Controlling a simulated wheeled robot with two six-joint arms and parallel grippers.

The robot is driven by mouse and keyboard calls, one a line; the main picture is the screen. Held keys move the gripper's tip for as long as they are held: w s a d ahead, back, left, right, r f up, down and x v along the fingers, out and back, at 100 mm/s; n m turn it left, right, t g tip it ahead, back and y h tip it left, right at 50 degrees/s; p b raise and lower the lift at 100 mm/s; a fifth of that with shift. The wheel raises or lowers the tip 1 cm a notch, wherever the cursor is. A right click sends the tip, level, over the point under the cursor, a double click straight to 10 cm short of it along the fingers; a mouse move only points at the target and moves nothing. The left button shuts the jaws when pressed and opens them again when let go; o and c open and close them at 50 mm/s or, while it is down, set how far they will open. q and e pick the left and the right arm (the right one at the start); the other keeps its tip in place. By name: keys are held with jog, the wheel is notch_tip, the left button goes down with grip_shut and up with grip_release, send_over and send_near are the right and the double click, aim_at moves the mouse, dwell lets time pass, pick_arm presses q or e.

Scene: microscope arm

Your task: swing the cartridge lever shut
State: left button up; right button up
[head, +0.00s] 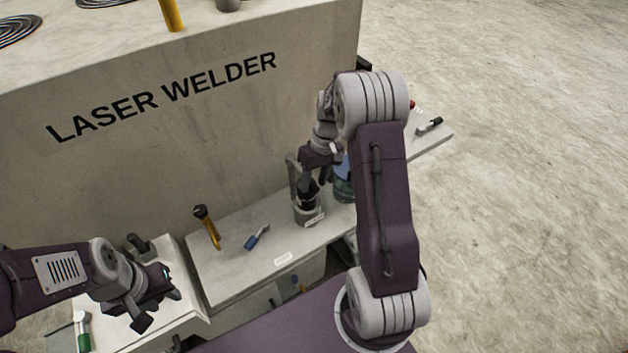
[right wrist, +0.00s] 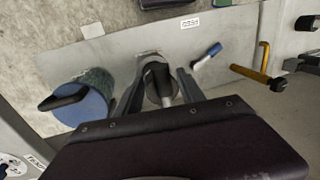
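A grey cylindrical holder (head: 308,214) with a pale label stands on the bench shelf. A dark lever-like piece (right wrist: 157,78) rises from its top in the right wrist view; I take it for the cartridge lever, though its hinge is hidden. My right gripper (head: 308,182) is above the holder. In the right wrist view its two fingers (right wrist: 160,86) stand apart on either side of the dark piece, with no clear contact. My left gripper (head: 148,284) is open and empty at lower left, above a white surface.
A blue-topped canister (right wrist: 84,103) with a black handle stands beside the holder. A blue-handled tool (head: 257,238) and a yellow post with dark head (head: 208,228) are on the shelf (head: 228,276). The laser welder wall (head: 180,150) rises behind. A black-ended lever (head: 430,126) lies far right.

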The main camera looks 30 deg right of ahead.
notch_tip(320, 180, up, 9)
jog(key=d, duration=0.1)
jog(key=shift+d, duration=0.4)
